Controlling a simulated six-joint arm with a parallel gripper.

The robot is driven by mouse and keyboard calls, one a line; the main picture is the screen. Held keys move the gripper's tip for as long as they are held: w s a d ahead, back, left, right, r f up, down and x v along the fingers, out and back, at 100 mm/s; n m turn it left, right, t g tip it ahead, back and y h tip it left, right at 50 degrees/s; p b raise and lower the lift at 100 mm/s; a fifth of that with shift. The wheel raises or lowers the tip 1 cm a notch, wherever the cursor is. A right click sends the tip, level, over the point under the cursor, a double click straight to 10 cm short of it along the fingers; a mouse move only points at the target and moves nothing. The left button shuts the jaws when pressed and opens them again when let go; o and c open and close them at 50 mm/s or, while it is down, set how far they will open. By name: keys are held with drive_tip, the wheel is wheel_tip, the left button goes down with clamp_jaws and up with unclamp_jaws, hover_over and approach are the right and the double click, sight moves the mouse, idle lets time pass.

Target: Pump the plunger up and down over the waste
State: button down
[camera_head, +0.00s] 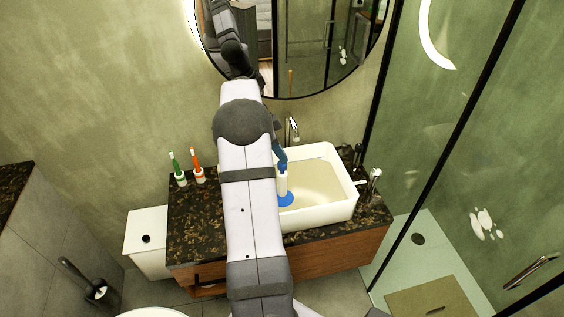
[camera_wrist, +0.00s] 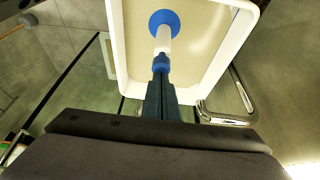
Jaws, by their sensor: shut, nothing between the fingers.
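The plunger (camera_head: 282,184) stands upright in the white basin (camera_head: 339,202), with a white shaft and blue top. Its blue cup (camera_head: 287,200) is low in the basin, left of centre. In the wrist view the plunger (camera_wrist: 163,42) points away from me, its blue cup (camera_wrist: 164,17) at the far end. My gripper (camera_head: 280,155) is directly above the plunger's top. In the wrist view my gripper's fingers (camera_wrist: 160,83) are shut together with nothing between them, in line with the blue top; I cannot tell whether they touch it. The waste is not visible.
A tap (camera_head: 292,128) stands behind the basin, close to my gripper. A dispenser (camera_head: 374,180) is right of the basin, and a glass shower wall (camera_head: 440,125) lies beyond.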

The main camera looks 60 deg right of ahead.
drive_tip(key=shift+f+b, duration=0.55)
drive_tip(key=shift+f, duration=0.35)
drive_tip(key=shift+r, duration=0.1)
drive_tip(key=shift+r+p, duration=0.95)
drive_tip(key=shift+r, duration=0.45)
drive_tip(key=shift+f+b, duration=1.2)
drive_tip(key=shift+f, duration=0.3)
drive_tip(key=shift+r+p, duration=0.95)
drive_tip(key=shift+r, duration=0.55)
drive_tip(key=shift+f, duration=0.15)
